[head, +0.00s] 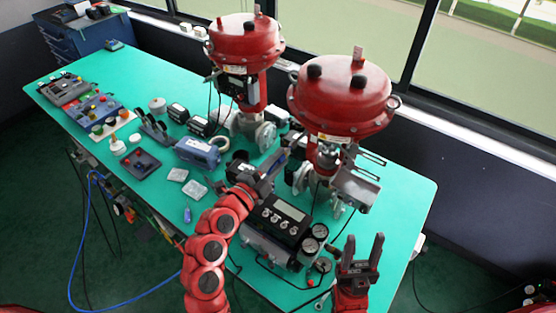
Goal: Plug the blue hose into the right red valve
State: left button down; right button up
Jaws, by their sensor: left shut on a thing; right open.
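The right red valve (341,97) has a large domed red top on a grey metal body and stands at the table's right half. The left red valve (244,42) stands behind it, further left. The blue hose (70,262) loops down beside the table's left side, over the floor, and passes behind my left arm; its end is hidden. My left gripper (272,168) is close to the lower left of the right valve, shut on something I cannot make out. My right gripper (361,257) is open and empty, pointing up in front of the right valve.
A black positioner with gauges (282,222) sits right of my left arm. The green table (412,196) also holds control boxes (94,108), a blue-grey device (198,151) and several small parts. A blue tool cabinet (85,34) stands behind. The table's right end is mostly clear.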

dwell(0.3)
pick_arm(q)
jog(key=shift+b, duration=0.75)
jog(key=shift+w+d, duration=0.3)
jog(key=shift+w, duration=0.1)
jog(key=c, duration=0.7)
grip_release()
jog(key=shift+o, duration=0.2)
jog(key=shift+b, duration=0.3)
